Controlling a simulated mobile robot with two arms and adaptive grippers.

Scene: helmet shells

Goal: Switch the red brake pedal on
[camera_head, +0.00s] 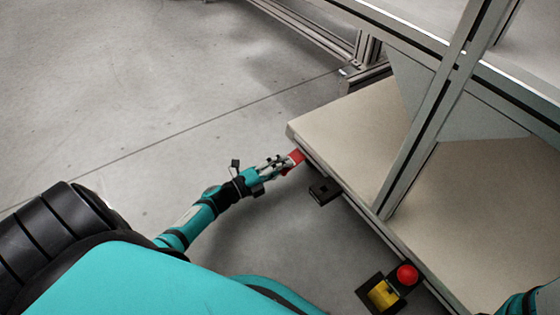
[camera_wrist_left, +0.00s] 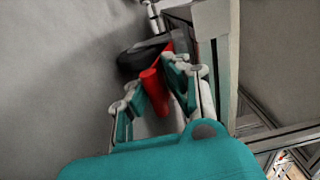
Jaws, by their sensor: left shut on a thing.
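The red brake pedal (camera_head: 298,156) is at the edge of the low beige platform, near its left corner. It also shows in the left wrist view as a red bar (camera_wrist_left: 155,90) with a black part behind it. My left gripper (camera_head: 285,163) is at the pedal, and its fingers lie on both sides of the red bar in the wrist view. It is shut on the pedal, and the fingers partly hide it. Only a teal piece of my right arm shows at the lower right of the head view; its gripper is out of frame.
The beige platform (camera_head: 350,125) and metal frame posts (camera_head: 432,120) stand on the right. A black pedal-like block (camera_head: 324,191) sits along the platform edge. A red button (camera_head: 407,275) and a yellow-and-black unit (camera_head: 383,295) are farther down. The left floor is clear.

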